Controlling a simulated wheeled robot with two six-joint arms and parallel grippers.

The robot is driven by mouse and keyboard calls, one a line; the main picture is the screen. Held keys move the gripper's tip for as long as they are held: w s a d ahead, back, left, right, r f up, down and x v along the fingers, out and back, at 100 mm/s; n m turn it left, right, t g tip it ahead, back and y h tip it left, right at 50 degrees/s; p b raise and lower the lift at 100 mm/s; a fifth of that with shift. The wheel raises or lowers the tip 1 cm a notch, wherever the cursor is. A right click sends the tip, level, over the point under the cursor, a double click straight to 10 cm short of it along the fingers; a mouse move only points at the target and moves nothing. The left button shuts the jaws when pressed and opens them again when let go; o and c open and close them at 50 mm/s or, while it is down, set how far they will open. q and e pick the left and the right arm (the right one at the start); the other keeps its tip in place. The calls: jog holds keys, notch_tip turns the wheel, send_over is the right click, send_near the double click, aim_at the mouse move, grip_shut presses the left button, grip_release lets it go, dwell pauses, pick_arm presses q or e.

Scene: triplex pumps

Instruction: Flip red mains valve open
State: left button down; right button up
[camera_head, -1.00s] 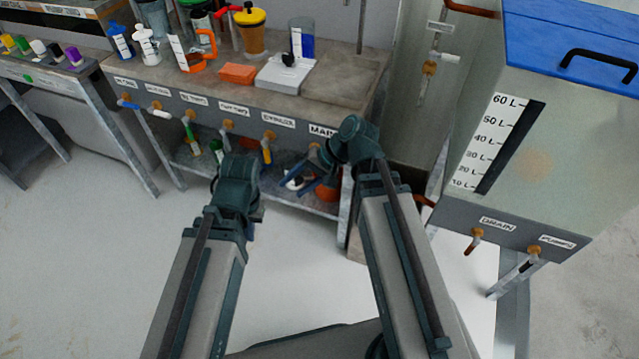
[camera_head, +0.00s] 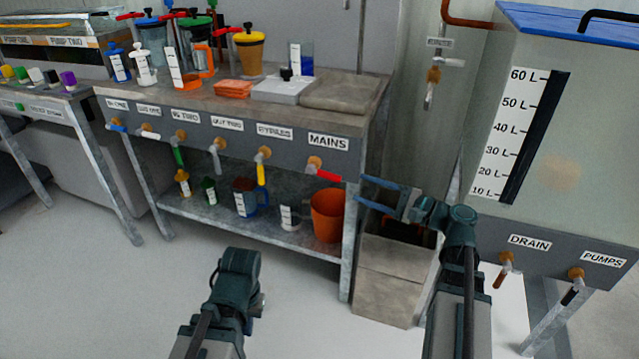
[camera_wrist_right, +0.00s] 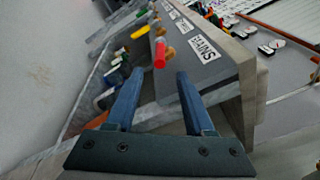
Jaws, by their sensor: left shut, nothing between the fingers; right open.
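The mains valve (camera_head: 316,165) sits under the MAINS label on the front of the grey bench. Its red handle (camera_head: 329,176) points right in the head view. My right gripper (camera_head: 361,190) is open and empty, just right of and slightly below the handle. In the right wrist view the red handle (camera_wrist_right: 160,55) shows ahead of the gap between my two blue fingers (camera_wrist_right: 159,78), apart from them. My left gripper (camera_head: 240,282) is low in the middle of the head view, away from the bench, shut and empty; its fingertips are mostly hidden.
A row of other valves, including the yellow-handled bypass valve (camera_head: 262,165), runs left of the mains valve. An orange bucket (camera_head: 327,214) stands on the shelf below. A grey bin (camera_head: 395,275) and the tank (camera_head: 555,130) stand to the right. The floor in front is clear.

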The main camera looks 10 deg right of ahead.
aim_at(319, 173)
jog(key=x, duration=1.4)
grip_shut()
dwell(1.2)
